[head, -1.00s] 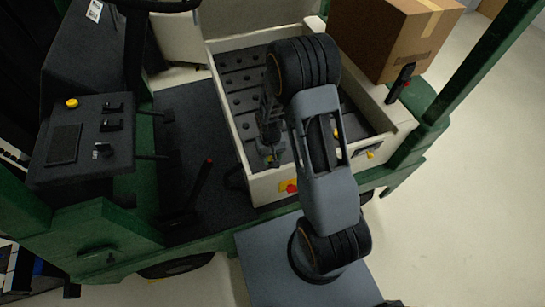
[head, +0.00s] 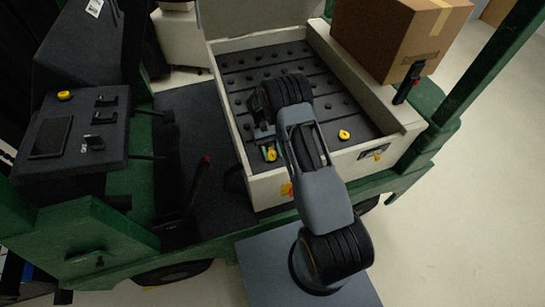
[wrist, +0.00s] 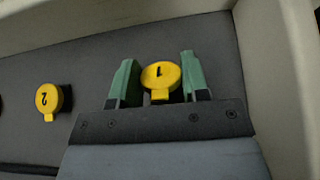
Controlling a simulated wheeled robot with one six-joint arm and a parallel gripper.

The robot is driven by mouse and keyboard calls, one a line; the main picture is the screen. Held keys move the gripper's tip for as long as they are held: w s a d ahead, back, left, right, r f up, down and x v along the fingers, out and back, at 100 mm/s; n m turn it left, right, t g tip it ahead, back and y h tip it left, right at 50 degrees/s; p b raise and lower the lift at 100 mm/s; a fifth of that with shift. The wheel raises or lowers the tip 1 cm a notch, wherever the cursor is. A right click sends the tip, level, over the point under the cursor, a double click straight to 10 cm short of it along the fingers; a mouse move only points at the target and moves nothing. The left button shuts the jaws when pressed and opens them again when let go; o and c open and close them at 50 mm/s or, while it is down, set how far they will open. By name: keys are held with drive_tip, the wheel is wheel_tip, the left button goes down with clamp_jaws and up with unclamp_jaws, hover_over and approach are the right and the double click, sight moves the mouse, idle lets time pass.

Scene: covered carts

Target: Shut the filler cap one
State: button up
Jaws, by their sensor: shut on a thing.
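Filler cap one (wrist: 160,75) is a round yellow cap with a "1" on its face and a small tab, standing between the two green fingers of my gripper (wrist: 158,82) in the wrist view. My gripper is shut on it. In the head view my gripper (head: 269,152) is low in the front left corner of the open battery box, with the yellow of cap one (head: 272,155) beside a green finger. The wrist view does not clearly show whether the cap's lid is seated. Filler cap two (wrist: 48,99) is yellow, to the left in the wrist view; a yellow cap (head: 344,134) also lies right of my arm.
The pale box walls (head: 235,130) rise around the dark battery top (head: 285,65). A cardboard box (head: 405,35) stands on the right ledge, near a black lever (head: 407,84). A control console (head: 75,135) is at the left. Open floor lies to the right.

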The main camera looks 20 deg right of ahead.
drive_tip(key=shift+w+f+g+b, duration=0.15)
drive_tip(key=shift+f+g+b, duration=0.15)
drive_tip(key=shift+g+b, duration=0.6)
drive_tip(key=o, duration=0.9)
drive_tip(key=shift+r, duration=0.2)
